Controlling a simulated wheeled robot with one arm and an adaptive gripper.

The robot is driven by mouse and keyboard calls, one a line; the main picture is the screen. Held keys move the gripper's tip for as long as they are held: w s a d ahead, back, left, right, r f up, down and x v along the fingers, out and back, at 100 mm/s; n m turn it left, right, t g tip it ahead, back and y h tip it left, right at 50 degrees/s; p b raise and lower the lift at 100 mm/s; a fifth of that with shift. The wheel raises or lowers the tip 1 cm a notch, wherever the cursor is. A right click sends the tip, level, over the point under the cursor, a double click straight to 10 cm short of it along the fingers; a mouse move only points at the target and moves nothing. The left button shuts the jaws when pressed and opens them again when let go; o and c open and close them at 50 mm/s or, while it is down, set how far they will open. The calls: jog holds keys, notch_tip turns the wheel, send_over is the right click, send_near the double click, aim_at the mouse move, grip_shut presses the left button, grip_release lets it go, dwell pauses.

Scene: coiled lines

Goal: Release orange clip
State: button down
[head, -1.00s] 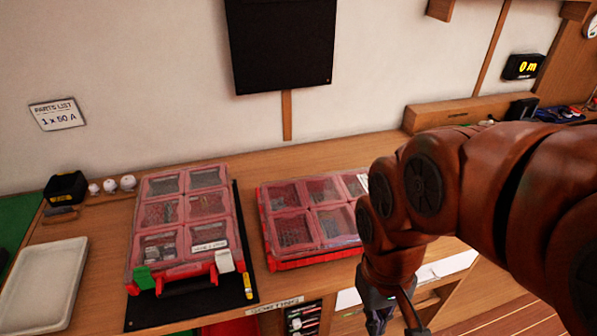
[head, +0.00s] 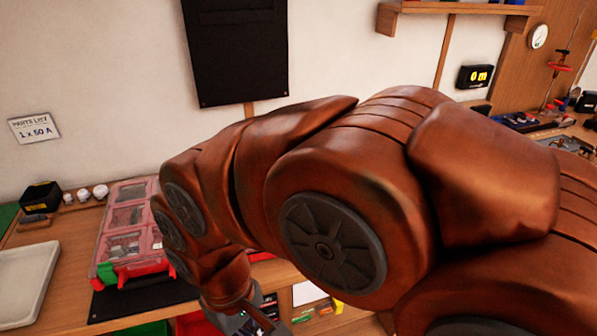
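A red parts case (head: 128,235) with clear lid windows lies on the bench at left. A green clip (head: 105,272) sits at its front left corner. I cannot make out an orange clip; my orange-brown arm hides the right side of the case and the bench beyond it. My gripper (head: 247,324) shows only as a small grey part at the bottom edge, low in front of the bench. Its fingertips are cut off or hidden, so its opening does not show.
A pale tray (head: 25,285) lies at the bench's left end. A black mat (head: 140,298) lies under the case. A black box (head: 40,197) and several white knobs stand behind. Drawers with coloured parts are below the bench front. A parts list (head: 34,128) hangs on the wall.

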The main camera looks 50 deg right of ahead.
jog(key=w+d+n+h+b, duration=0.1)
jog(key=w+d+n+b, duration=0.1)
jog(key=w+d, duration=0.3)
jog(key=w+d+n+g+h+b, duration=0.1)
jog(key=w+d+h+b, duration=0.1)
jog(key=w+d, duration=0.3)
jog(key=w+d+r+n+g+h+b, duration=0.1)
jog(key=w+d+n+h+b, duration=0.1)
jog(key=w+d, duration=0.4)
jog(key=shift+d+n+b, duration=0.3)
jog(key=shift+d, duration=1.35)
jog(key=w+d+n+g+h+b, duration=0.1)
jog(key=w+d+b, duration=0.1)
jog(key=d, duration=0.4)
jog(key=w+d+n+g+h+b, duration=0.1)
jog(key=w+d+n+h+b, duration=0.1)
jog(key=w+d, duration=0.3)
jog(key=w+d+n+g+h+b, duration=0.1)
jog(key=w+d+n, duration=0.1)
jog(key=w+d, duration=0.2)
jog(key=shift+w+d+f+h+b, duration=0.1)
jog(key=shift+d+f+h+b, duration=0.1)
jog(key=shift+d, duration=0.75)
jog(key=shift+w+d+f+h+b, duration=0.1)
jog(key=shift+d+f+b, duration=0.1)
jog(key=shift+d, duration=0.75)
jog(key=shift+s, duration=0.1)
